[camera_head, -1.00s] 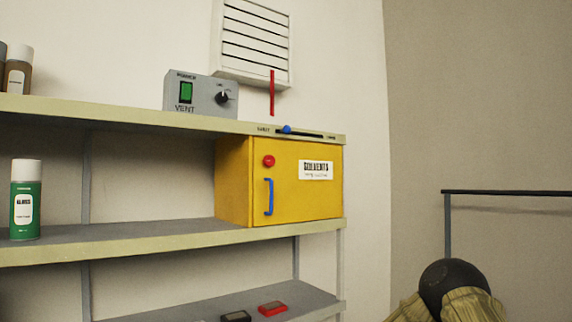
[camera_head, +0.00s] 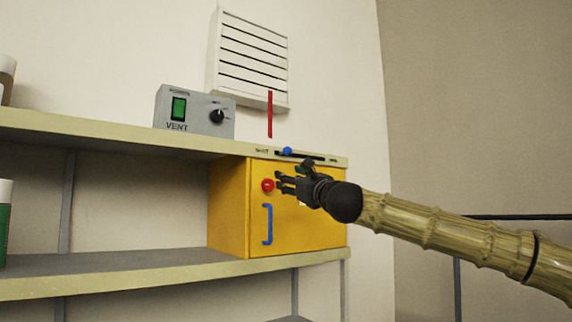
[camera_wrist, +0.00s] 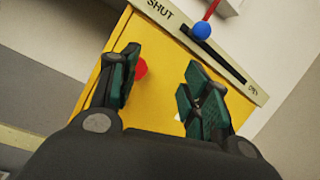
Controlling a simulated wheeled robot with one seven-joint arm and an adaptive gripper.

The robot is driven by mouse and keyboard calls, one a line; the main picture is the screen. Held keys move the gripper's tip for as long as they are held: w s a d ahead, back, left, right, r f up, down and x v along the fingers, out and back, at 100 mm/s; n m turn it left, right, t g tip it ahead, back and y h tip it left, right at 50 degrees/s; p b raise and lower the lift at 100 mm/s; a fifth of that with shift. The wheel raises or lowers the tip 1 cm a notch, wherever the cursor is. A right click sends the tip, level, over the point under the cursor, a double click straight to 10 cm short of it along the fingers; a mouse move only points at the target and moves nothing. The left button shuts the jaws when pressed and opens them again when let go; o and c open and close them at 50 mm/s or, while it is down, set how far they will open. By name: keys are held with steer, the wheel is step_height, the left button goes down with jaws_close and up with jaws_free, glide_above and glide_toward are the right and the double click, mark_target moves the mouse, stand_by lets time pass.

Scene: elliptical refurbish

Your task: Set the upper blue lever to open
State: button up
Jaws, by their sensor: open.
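The upper blue lever is a small blue knob (camera_head: 287,151) on a dark slot in the shelf's front edge, above the yellow cabinet. In the wrist view the blue knob (camera_wrist: 201,30) sits near the end of the slot marked SHUT; the label at the other end is too small to read surely. My gripper (camera_head: 280,182) is in front of the cabinet door, below the knob and close to the red button. In the wrist view my gripper (camera_wrist: 160,75) has its fingers spread, with nothing between them touching; the knob is beyond and above them.
The yellow cabinet (camera_head: 228,210) has a red button (camera_head: 267,185) and a blue handle (camera_head: 267,224). A grey VENT box (camera_head: 195,112) stands on the upper shelf (camera_head: 100,135). A red strip (camera_head: 270,115) hangs below the white wall vent (camera_head: 250,55).

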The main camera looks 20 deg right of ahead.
steer(key=m+t, duration=0.1)
steer(key=m, duration=0.1)
glide_toward(290, 152)
steer(key=shift+h, duration=0.3)
steer(key=p+x, duration=0.4)
steer(key=x, duration=0.6)
steer(key=shift+a+r, duration=0.1)
steer(key=shift+w+a+r+p, duration=0.15)
steer(key=shift+w+p, duration=0.3)
steer(key=shift+w, duration=0.15)
jaws_close()
